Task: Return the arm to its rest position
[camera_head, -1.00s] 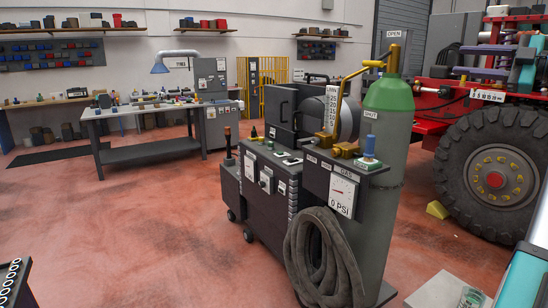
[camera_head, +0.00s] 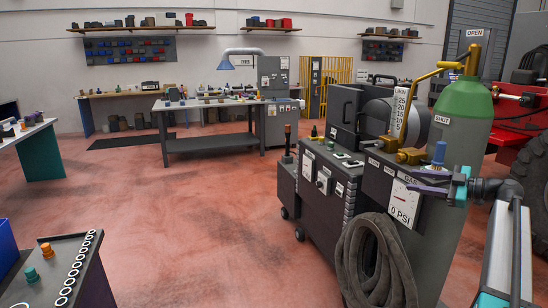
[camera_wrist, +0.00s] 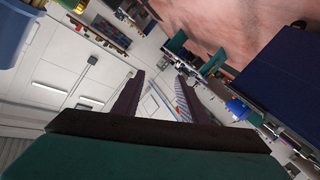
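My gripper (camera_head: 420,180), with purple fingers and a teal palm, is at the right of the head view. My grey arm (camera_head: 508,240) runs up to it from the lower right corner. The gripper appears in front of the welding cart's gas panel, below the blue knob (camera_head: 439,153); I cannot tell how far apart they are. In the wrist view, the two dark fingers of my gripper (camera_wrist: 160,75) stand apart with nothing between them. The wrist view is strongly tilted, with white wall and red floor beyond the fingers.
The welding cart (camera_head: 320,190) with a green gas cylinder (camera_head: 463,110) and coiled hose (camera_head: 372,265) stands right of centre. A red truck's tire (camera_head: 535,185) is at the right edge. A workbench (camera_head: 210,142) stands further back. Open red floor (camera_head: 200,220) lies at centre left.

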